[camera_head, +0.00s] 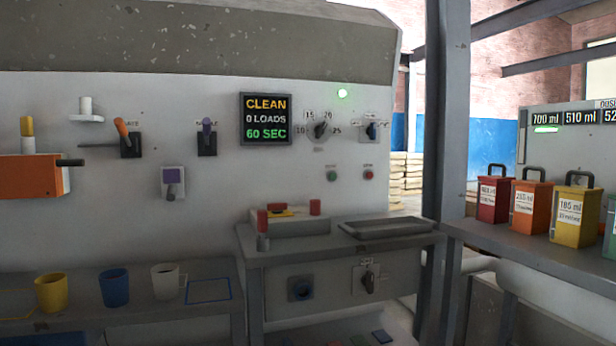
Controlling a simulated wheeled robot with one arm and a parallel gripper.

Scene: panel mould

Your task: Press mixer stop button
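A small round red button (369,175) sits on the pale wall panel (300,180), below and right of the display. A small round green button (331,176) is just to its left. The labels above both buttons are too small to read. The display (265,119) reads CLEAN, 0 LOADS, 60 SEC. A green lamp (342,93) glows above a dial (320,130), and a small dark switch (372,131) is above the red button. My gripper is not in view.
A grey bench with a shallow dark tray (388,228) stands below the buttons. A grey post (447,110) rises to their right. Mugs, including a blue mug (114,287), stand at lower left. Handled canisters, including a yellow one (575,214), stand on the right shelf.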

